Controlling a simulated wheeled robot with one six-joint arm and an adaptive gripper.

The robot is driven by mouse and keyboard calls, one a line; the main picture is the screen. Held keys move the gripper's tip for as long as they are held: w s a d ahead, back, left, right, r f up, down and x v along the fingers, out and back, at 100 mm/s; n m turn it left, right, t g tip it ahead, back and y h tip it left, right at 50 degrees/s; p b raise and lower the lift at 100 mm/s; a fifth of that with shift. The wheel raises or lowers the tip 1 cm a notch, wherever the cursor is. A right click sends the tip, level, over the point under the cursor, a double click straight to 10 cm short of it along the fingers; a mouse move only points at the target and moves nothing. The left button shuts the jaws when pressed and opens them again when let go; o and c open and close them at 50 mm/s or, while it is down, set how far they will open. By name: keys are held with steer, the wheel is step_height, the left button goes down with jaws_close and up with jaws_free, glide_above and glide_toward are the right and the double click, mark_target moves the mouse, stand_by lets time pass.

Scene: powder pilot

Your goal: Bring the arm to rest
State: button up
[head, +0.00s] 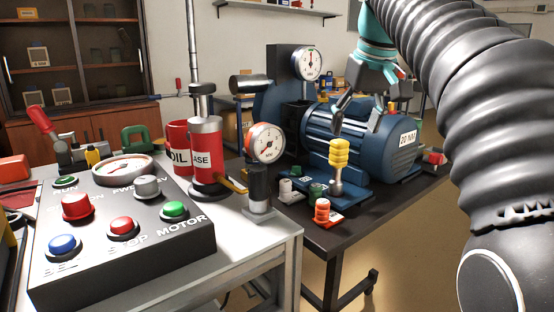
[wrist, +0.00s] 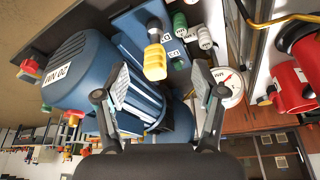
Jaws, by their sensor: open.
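My gripper (head: 359,118) is in the upper right of the head view, in front of and above the ribbed blue motor (head: 345,140). Its two fingers are apart with nothing between them. In the wrist view my gripper (wrist: 158,96) also shows open, its fingers spread with the blue motor (wrist: 85,70) behind them. A yellow knob (head: 339,153) on a metal stem stands below the fingers in the head view, apart from them. The yellow knob also shows in the wrist view (wrist: 155,62). My arm, in a black ribbed sleeve, fills the right of the head view.
A control box (head: 120,235) with coloured buttons stands on the light bench at left. A red grease cylinder (head: 207,155) and a pressure gauge (head: 265,142) stand behind it. A small red valve (head: 322,212) and green knob (head: 317,193) sit near the dark table's front edge. Floor shows at lower right.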

steer(key=s+f+m+t, duration=0.1)
steer(key=s+f, duration=1)
steer(key=f, duration=0.4)
steer(key=s+f+m, duration=0.1)
steer(key=s+f, duration=1)
steer(key=f, duration=0.4)
steer(key=shift+s+a+t+h, duration=0.2)
steer(key=shift+a+t+h, duration=0.15)
steer(key=shift+t+h, duration=0.05)
